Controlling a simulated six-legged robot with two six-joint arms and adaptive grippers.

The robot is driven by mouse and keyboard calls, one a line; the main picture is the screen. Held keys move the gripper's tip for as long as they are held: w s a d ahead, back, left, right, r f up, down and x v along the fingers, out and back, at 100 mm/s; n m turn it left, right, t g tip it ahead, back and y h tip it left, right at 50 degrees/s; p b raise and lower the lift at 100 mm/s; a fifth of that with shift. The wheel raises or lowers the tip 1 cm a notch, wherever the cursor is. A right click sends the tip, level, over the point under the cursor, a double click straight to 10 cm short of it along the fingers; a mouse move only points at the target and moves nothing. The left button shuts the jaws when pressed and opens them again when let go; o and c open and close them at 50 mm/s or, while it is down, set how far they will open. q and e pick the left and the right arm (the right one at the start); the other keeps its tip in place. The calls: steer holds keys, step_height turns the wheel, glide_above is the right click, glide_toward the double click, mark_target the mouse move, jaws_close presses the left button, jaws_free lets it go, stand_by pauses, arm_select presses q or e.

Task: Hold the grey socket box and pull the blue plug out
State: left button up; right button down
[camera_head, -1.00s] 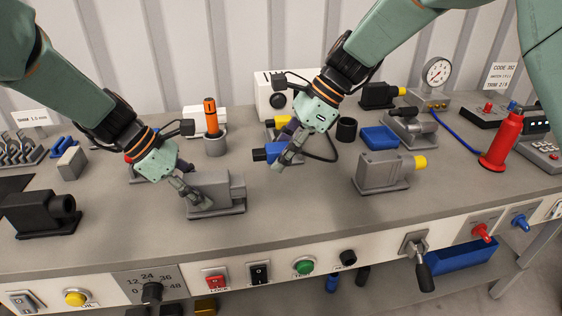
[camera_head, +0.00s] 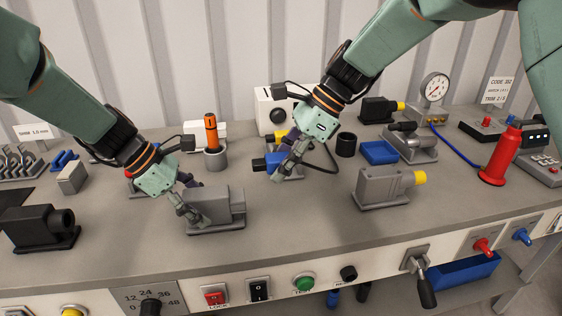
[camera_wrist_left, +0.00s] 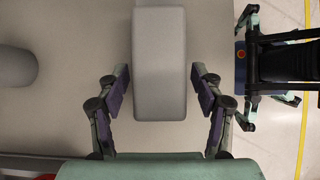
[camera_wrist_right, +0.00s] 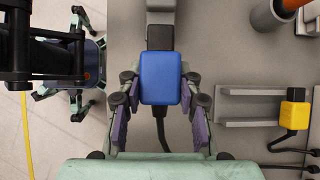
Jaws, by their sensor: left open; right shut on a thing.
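The grey socket box (camera_head: 222,212) stands on the bench in the head view. My left gripper (camera_head: 193,207) is open at its left end. In the left wrist view the box (camera_wrist_left: 160,60) lies between the spread fingers, with a gap on both sides. My right gripper (camera_head: 284,168) is shut on the blue plug (camera_head: 259,164) and holds it up and to the right of the box. In the right wrist view the blue plug (camera_wrist_right: 161,78) sits between the fingers, its dark nose pointing up the picture and its cable trailing below. The plug looks apart from the box.
A grey block with a yellow end (camera_head: 385,187) stands to the right, with a blue block (camera_head: 379,152) behind it. An orange-handled tool (camera_head: 211,133) stands in a grey cup behind the box. A black block (camera_head: 40,228) is at the left. Bench is clear between the two grey blocks.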

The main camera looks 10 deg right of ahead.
arm_select(q)
steer(key=v, duration=1.1)
steer(key=shift+a+r, duration=0.3)
